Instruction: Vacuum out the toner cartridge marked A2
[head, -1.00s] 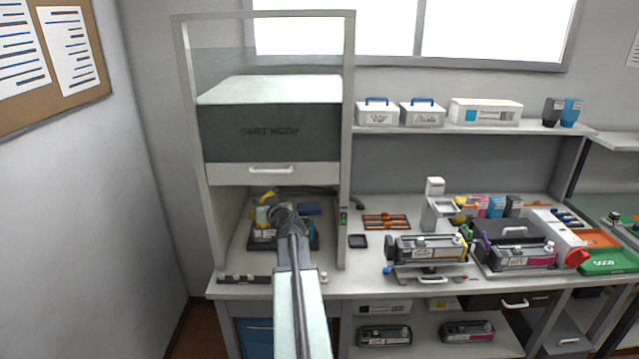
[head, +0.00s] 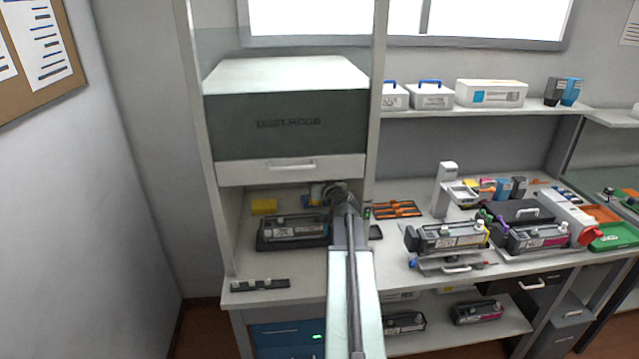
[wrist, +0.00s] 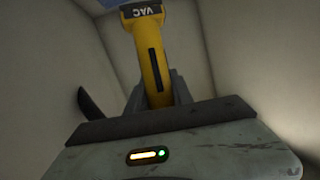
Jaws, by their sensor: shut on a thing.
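In the head view, a dark toner cartridge (head: 293,228) with a pale label lies on a black tray (head: 262,246) inside the dust hood. Its mark is too small to read. My gripper (head: 322,194) is inside the hood, behind and to the right of the cartridge, mostly hidden by my own arm. In the wrist view, my gripper (wrist: 155,98) is shut on a yellow vacuum tool (wrist: 149,62) marked VAC. No contact between tool and cartridge shows.
The hood's raised front panel (head: 290,168) hangs above my arm, and its right post (head: 374,120) is close by. A yellow block (head: 263,206) lies behind the cartridge. More cartridges stand on the bench at right, one on a stand (head: 450,238).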

